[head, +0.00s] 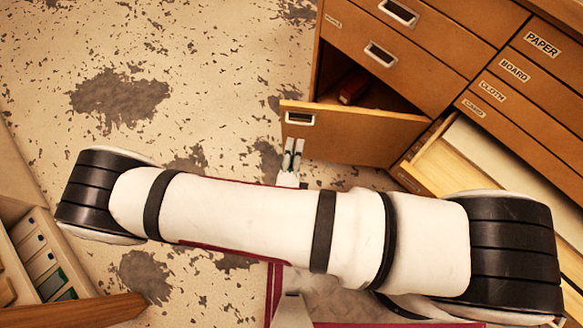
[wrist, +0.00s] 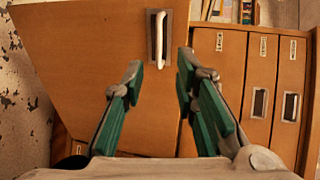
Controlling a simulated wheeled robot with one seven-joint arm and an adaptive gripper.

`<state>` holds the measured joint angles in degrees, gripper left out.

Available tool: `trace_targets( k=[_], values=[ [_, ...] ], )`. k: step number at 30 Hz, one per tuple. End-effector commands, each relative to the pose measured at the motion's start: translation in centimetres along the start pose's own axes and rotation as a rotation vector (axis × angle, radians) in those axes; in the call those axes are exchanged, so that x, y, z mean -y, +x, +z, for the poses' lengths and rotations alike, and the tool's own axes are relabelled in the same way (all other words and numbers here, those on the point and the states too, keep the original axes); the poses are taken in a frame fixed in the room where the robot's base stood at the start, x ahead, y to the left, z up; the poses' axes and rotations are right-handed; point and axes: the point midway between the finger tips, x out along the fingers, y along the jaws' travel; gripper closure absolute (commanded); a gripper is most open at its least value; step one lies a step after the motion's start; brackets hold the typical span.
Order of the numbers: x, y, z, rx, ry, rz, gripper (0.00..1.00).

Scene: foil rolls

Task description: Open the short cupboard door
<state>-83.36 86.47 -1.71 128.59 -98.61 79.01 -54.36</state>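The short cupboard door (head: 355,136) is a brown wooden panel low on the cabinet. It stands partly open, swung out from the front, with the dark inside showing behind it. Its metal handle (head: 300,118) is near the free edge. In the wrist view, the door (wrist: 90,70) fills much of the left and middle, and its upright handle (wrist: 158,38) is ahead of my fingertips. My gripper (head: 293,147) is close to the handle end of the door. In the wrist view, my gripper (wrist: 160,68) has its green-padded fingers apart with nothing between them.
A red object (head: 352,86) lies inside the cupboard. A drawer (head: 450,165) sticks out to the right of the door. Labelled drawers (head: 525,70) fill the cabinet's right side. Another shelf unit (head: 35,255) stands at lower left. The worn floor (head: 220,60) left of the door is clear.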

Motion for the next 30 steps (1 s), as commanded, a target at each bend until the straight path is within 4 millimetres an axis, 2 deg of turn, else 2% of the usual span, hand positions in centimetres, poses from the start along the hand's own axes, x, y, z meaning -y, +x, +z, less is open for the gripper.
trace_targets(
  k=[24,30],
  values=[
    [0.0,-5.2,-0.1,0.001,0.0,0.0,0.73],
    [0.0,-5.7,-0.2,0.0,0.0,-0.001,0.73]
  ],
)
